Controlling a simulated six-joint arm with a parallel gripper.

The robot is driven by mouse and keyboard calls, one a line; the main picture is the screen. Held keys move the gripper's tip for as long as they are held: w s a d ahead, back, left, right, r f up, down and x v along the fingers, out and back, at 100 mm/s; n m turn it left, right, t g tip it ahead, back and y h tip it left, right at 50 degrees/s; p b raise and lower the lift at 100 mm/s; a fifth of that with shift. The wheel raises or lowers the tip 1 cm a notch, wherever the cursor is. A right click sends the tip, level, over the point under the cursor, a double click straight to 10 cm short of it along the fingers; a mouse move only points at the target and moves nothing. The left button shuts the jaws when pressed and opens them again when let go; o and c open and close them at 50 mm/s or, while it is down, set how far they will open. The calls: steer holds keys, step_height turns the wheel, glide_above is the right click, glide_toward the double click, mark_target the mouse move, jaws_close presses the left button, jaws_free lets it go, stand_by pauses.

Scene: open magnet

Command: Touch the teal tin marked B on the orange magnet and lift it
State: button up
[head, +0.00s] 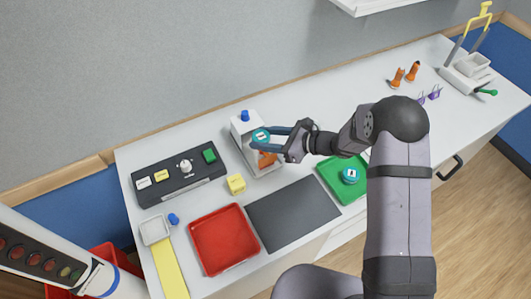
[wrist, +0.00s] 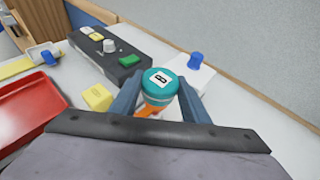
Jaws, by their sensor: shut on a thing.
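A teal tin (head: 261,135) with a white label sits between the fingers of my gripper (head: 264,139). In the wrist view the label on the teal tin (wrist: 160,84) reads B, and the fingers of my gripper (wrist: 158,92) close on its two sides. The orange magnet (head: 267,160) is on the white stand, just below the tin. Part of the orange magnet (wrist: 149,112) shows under the tin in the wrist view; whether they touch I cannot tell. Another teal tin (head: 350,175) stands in the green tray (head: 334,186), its mark too small to read.
The white stand (head: 241,125) has a blue knob (head: 245,115). A dark control panel (head: 150,188) and a yellow block (head: 236,184) lie to its left. A red tray (head: 223,240) and a bare dark mat (head: 294,215) lie in front.

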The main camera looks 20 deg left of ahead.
steer(key=shift+r, duration=0.15)
steer(key=shift+r+p, duration=1.8)
steer(key=shift+r, duration=1.3)
